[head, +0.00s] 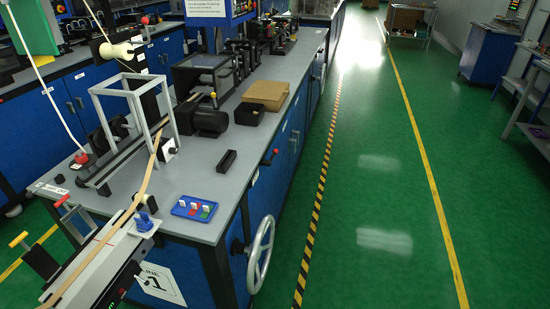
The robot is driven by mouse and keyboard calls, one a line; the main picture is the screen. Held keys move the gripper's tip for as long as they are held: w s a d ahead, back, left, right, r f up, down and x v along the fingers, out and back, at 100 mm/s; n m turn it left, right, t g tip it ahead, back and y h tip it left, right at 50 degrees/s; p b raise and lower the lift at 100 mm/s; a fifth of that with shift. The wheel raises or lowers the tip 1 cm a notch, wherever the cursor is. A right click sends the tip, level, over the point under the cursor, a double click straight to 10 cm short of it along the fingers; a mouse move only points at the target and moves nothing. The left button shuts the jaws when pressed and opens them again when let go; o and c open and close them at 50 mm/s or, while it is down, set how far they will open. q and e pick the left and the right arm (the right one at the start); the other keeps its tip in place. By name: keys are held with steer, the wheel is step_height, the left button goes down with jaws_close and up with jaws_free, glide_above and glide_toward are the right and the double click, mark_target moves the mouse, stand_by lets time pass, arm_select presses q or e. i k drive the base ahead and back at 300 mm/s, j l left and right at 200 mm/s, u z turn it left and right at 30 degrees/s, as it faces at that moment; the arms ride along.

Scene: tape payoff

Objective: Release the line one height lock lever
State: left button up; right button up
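The line 1 sign (163,284) is on the front end of the near bench. A grey handwheel (261,254) stands out from the bench's right side. A red-tipped handle (61,201) and a yellow-tipped handle (19,240) are on the tape unit (100,255) at the lower left. Neither of my grippers is in view.
The grey bench top (205,175) carries a metal frame (132,92), a black motor (206,118), a cardboard-coloured box (266,95) and a blue tray (194,208). Tan tape runs along the tape unit. The green floor (375,180) to the right is clear, with a striped line beside the bench.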

mark_target(273, 157)
steer(key=i+l, duration=0.45)
steer(key=i+l+u, duration=0.1)
steer(key=i+l, duration=0.35)
steer(key=i+l+u, duration=0.1)
steer(key=i+l, duration=0.3)
steer(key=l, duration=0.25)
steer(key=i+l, duration=0.4)
steer(key=l, duration=0.2)
